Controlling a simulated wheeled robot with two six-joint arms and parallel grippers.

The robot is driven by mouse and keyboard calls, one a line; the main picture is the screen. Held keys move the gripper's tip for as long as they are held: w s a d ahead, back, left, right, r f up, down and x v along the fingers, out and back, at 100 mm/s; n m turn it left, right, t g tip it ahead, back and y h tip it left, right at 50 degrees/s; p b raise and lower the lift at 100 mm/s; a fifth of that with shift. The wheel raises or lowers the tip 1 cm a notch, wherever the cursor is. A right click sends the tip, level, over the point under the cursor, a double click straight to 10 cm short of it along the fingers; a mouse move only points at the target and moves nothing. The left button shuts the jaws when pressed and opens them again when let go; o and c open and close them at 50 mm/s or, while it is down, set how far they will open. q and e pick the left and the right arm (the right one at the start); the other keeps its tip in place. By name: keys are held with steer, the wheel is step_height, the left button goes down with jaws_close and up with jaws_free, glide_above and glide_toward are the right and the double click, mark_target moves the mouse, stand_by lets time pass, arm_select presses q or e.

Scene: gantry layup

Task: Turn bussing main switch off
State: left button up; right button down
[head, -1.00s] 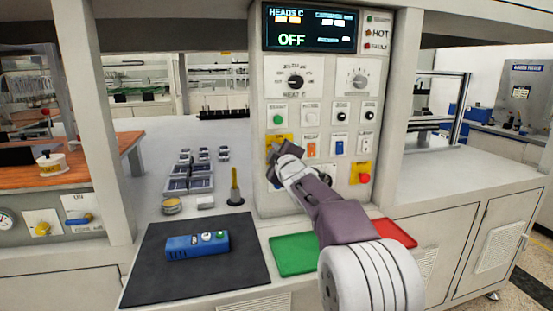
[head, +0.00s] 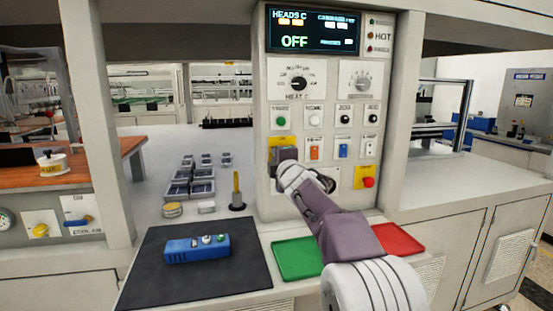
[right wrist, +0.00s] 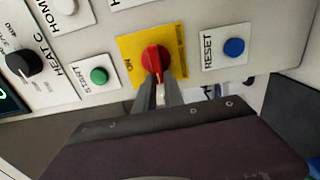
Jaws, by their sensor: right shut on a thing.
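The main switch is a red rotary knob (right wrist: 154,57) on a yellow plate (right wrist: 133,46) in the right wrist view, with ON lettered at the plate's left. My right gripper (right wrist: 157,86) is shut on the knob, one dark finger on each side. In the head view the gripper (head: 284,155) covers the knob, and only the upper part of the yellow plate (head: 281,141) shows above it. My left gripper is not in view.
Close by are a green START button (right wrist: 99,76) and a blue RESET button (right wrist: 233,47). A red mushroom button (head: 368,183) sits lower right on the panel. The display (head: 313,30) reads OFF. A blue box (head: 197,248) lies on the black mat (head: 150,285).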

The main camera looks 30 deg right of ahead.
stand_by(0.3)
steer(key=c, duration=1.4)
jaws_free()
steer(key=shift+d, duration=0.1)
steer(key=shift+c, duration=0.2)
steer(key=v, duration=0.9)
steer(key=shift+b, duration=0.35)
